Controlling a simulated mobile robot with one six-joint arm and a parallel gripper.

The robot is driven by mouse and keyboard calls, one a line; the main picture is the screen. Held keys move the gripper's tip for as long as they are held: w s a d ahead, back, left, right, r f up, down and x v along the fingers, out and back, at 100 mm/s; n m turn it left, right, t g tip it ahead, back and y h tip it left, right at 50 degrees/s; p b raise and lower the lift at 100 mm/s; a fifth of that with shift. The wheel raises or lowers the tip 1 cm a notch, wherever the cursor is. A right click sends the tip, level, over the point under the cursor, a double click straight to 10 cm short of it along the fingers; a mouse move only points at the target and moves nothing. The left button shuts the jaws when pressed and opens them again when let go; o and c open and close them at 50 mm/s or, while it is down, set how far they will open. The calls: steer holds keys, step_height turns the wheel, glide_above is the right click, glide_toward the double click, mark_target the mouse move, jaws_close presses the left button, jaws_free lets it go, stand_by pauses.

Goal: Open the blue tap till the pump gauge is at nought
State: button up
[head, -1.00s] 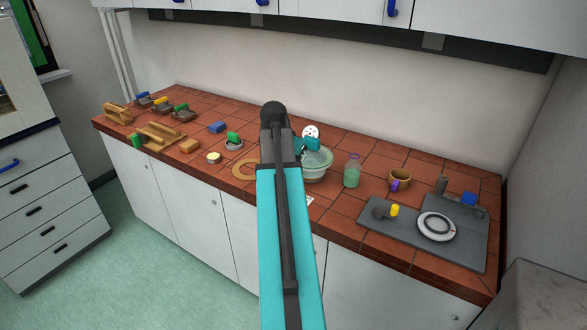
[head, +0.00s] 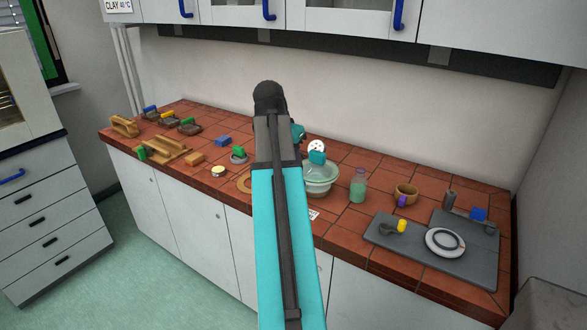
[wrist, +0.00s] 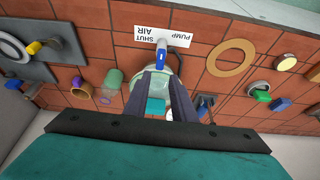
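The blue tap (wrist: 161,57) shows in the wrist view at the rim of a pale green glass vessel, beside a white label (wrist: 150,37) reading PUMP, AIR and SHUT, upside down. My gripper (wrist: 164,77) has its two dark fingers apart over the vessel, with the tap just past their tips. A teal block (wrist: 155,106) on the vessel shows between the fingers. In the head view the vessel (head: 319,182) stands right of my arm, with the white gauge dial (head: 316,146) above it. The dial is too small to read. My arm hides the fingers and tap there.
A green-tinted jar (head: 358,186) and a brown mug (head: 406,193) stand right of the vessel. A grey board (head: 385,236) with a white ring dish (head: 445,241) lies farther right. A wooden ring (wrist: 231,58) and several blocks lie on the other side.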

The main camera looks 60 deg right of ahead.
steer(key=shift+v, duration=1.2)
